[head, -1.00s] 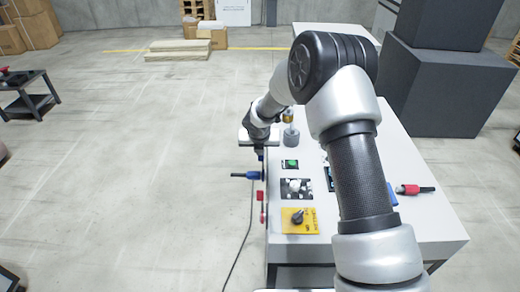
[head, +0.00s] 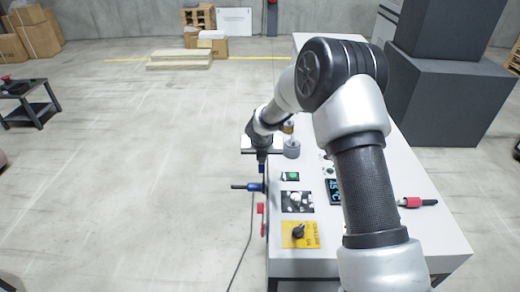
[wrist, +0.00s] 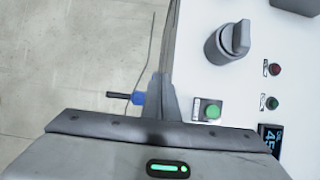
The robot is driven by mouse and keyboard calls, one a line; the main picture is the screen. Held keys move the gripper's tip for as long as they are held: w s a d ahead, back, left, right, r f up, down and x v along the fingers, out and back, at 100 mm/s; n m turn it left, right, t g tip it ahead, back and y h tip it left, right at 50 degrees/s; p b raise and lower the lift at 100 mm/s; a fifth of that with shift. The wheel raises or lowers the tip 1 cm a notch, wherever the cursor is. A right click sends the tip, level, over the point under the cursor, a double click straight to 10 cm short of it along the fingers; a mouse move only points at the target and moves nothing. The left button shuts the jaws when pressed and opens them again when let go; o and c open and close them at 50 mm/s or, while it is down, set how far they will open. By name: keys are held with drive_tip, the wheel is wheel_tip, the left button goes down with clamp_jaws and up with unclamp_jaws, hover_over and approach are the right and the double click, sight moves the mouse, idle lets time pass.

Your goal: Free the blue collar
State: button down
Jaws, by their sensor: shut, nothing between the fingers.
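The blue collar (head: 254,187) sits at the left side edge of the light-grey machine, with a black rod-like end sticking out to the left. It also shows in the wrist view (wrist: 139,98), just left of my fingers. My gripper (head: 262,168) points down at the machine's left edge, close above the collar in the head view. In the wrist view my gripper (wrist: 161,80) is shut and empty. I cannot tell whether the fingers touch the collar. They hide part of the machine's edge beside it.
The machine top holds a green button (head: 291,176), a yellow plate with a black knob (head: 299,232), a display (head: 334,190) and a grey cylinder (head: 291,149). A red-collared connector (head: 412,202) is at the right. A cable (head: 249,235) hangs at the left.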

drive_tip(key=p+v, duration=0.1)
drive_tip(key=v, duration=1.5)
drive_tip(key=shift+s+a, duration=0.3)
drive_tip(key=shift+s, duration=0.15)
drive_tip(key=shift+f, duration=0.1)
